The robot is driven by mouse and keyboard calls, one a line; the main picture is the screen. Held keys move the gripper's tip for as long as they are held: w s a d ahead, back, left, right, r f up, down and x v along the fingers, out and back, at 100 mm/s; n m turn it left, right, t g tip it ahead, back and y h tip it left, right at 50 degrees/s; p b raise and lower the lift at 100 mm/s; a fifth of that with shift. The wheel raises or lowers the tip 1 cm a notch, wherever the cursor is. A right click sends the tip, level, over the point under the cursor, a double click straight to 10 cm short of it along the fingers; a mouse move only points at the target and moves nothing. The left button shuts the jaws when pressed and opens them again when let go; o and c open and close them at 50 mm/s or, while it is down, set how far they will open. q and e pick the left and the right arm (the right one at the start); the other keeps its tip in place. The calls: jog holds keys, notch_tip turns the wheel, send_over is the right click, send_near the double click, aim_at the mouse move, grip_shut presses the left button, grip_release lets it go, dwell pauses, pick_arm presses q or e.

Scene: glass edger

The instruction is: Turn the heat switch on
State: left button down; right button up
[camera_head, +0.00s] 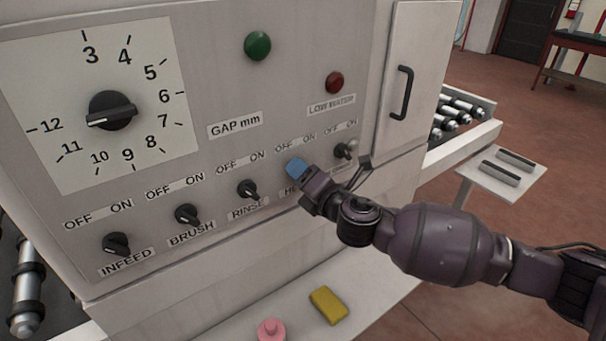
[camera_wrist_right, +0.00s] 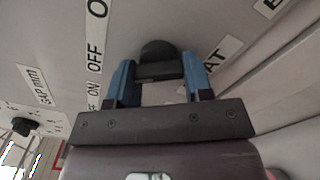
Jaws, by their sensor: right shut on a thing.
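The heat switch is a black knob (camera_wrist_right: 158,60) on the grey panel, seen in the right wrist view between two blue fingertips, beside a label partly reading "AT". In the head view my right gripper (camera_head: 297,169) covers this knob, and only the start of its "HE" label (camera_head: 290,190) shows under the gripper. My right gripper (camera_wrist_right: 160,82) is shut on the knob, one blue finger on each side. My left gripper is not in view.
The infeed (camera_head: 116,244), brush (camera_head: 187,214) and rinse (camera_head: 247,189) knobs lie to the left. Another knob (camera_head: 343,151) sits close right of my gripper. A door handle (camera_head: 402,93) projects further right. A yellow block (camera_head: 328,305) and pink object (camera_head: 271,331) are on the ledge below.

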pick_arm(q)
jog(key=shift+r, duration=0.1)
pick_arm(e)
jog(key=shift+m, duration=0.3)
jog(key=m, duration=0.3)
jog(key=shift+r+p, duration=0.1)
jog(key=shift+p, duration=0.25)
jog(key=m+p, duration=0.1)
jog(key=m, duration=0.3)
jog(key=shift+r, duration=0.1)
jog(key=m+p, duration=0.1)
jog(key=m, duration=0.3)
jog(key=shift+p, duration=0.35)
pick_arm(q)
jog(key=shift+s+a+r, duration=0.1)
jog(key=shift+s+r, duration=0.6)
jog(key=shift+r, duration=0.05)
pick_arm(e)
jog(key=shift+m, duration=1)
jog(key=shift+r, duration=0.1)
jog(key=o, duration=0.9)
jog(key=shift+d, duration=0.1)
